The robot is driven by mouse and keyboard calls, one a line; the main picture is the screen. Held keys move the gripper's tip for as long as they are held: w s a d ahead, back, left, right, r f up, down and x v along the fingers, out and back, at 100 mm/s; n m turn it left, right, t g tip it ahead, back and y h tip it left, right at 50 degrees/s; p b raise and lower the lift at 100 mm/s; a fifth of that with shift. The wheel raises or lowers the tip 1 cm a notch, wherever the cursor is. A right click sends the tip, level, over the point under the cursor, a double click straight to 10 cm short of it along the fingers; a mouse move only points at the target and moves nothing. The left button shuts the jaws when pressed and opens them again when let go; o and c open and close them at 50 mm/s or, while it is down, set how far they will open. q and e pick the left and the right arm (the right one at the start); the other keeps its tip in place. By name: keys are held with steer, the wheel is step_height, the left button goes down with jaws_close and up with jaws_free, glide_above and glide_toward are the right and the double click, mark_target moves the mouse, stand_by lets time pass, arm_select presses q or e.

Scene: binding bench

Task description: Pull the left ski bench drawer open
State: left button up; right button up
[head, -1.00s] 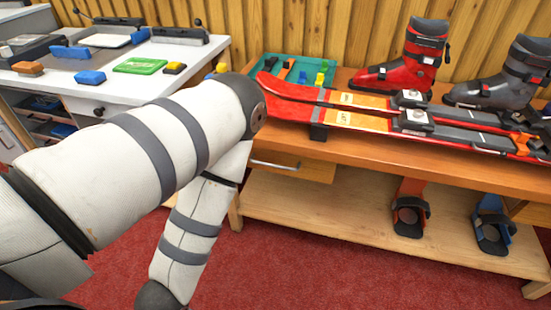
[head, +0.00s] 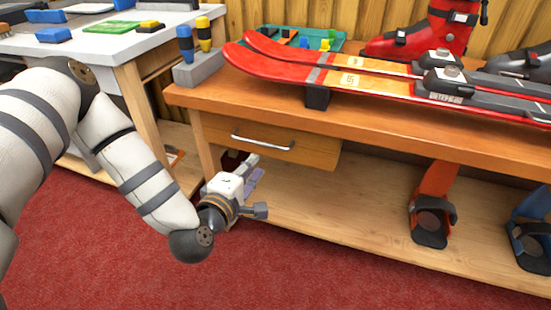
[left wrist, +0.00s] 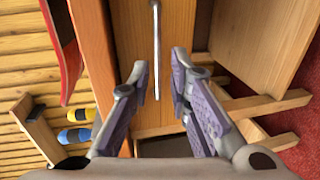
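The left ski bench drawer (head: 315,152) is a wooden front under the left end of the bench top and looks shut. Its silver bar handle (head: 263,142) runs across the front. My left gripper (head: 254,169) is just below and in front of the drawer, pointing towards it. In the left wrist view the gripper (left wrist: 160,70) is open, its two purple-padded fingers apart. The handle (left wrist: 155,45) shows ahead, in line with the gap between them. I cannot tell how far off it is. My right gripper is out of view.
Red skis (head: 330,78) lie on the bench top, with a grey block (head: 198,69) holding blue and yellow tools at its left end. Bindings (head: 432,215) stand on the lower shelf (head: 330,205). Red carpet (head: 110,260) in front is clear.

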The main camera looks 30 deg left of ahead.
mark_target(268, 146)
arm_select(q)
steer(key=b+x, duration=0.1)
steer(key=x, duration=0.5)
steer(key=b+x, duration=0.1)
steer(key=x, duration=0.4)
steer(key=shift+w+a+r, duration=0.15)
steer(key=shift+w, duration=0.2)
jaws_close()
